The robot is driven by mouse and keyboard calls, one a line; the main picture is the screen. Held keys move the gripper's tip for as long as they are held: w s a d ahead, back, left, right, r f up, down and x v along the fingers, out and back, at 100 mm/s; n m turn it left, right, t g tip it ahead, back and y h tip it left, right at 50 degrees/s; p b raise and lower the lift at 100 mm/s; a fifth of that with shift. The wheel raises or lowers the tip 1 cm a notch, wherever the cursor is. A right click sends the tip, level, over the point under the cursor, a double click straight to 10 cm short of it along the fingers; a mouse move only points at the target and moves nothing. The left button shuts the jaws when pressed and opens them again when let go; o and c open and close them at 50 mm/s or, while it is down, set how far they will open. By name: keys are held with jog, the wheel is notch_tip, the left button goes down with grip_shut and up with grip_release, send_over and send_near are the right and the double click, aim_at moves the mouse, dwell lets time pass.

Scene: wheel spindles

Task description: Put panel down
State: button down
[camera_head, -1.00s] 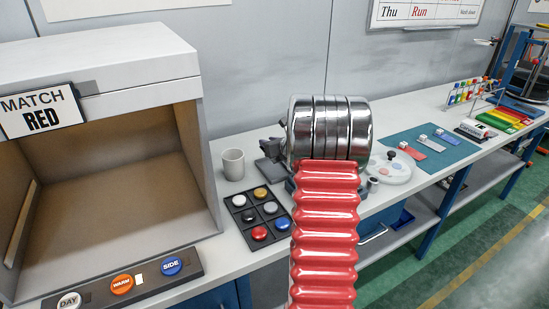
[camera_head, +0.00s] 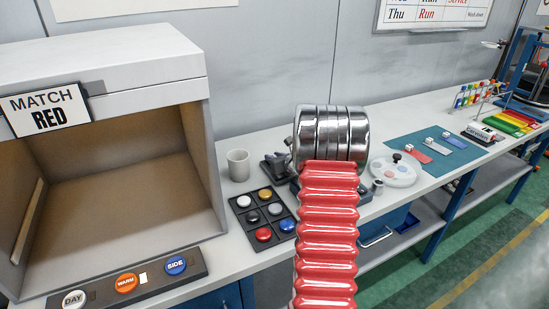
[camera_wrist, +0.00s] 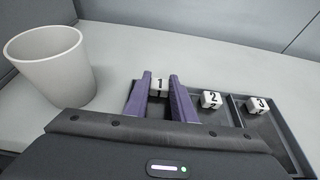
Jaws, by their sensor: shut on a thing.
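My gripper (camera_wrist: 160,95) shows in the wrist view as two purple fingers. They are shut on a white cube marked 1 (camera_wrist: 158,85). Any panel under this cube is hidden by the fingers and my wrist. Cubes marked 2 (camera_wrist: 212,100) and 3 (camera_wrist: 257,105) sit in compartments of a dark tray (camera_wrist: 292,150) to the right of the fingers. Red, grey and blue panels (camera_head: 416,156) with small white cubes lie on a teal mat (camera_head: 462,157) to the right of my arm.
A pale cup (camera_wrist: 52,65) stands left of my fingers; a cup also shows in the head view (camera_head: 238,165). A black tray of coloured discs (camera_head: 286,235) is left of my arm. The viewing booth (camera_head: 120,40) stands farther left. A white palette (camera_head: 405,172) is to the right.

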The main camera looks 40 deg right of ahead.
jog(key=shift+f, duration=0.55)
jog(key=c, duration=1.5)
grip_release()
jog(key=shift+r, duration=0.1)
jog(key=shift+r, duration=0.6)
jog(key=v, duration=1.2)
jog(key=shift+s+f, duration=0.1)
jog(key=shift+d, duration=0.1)
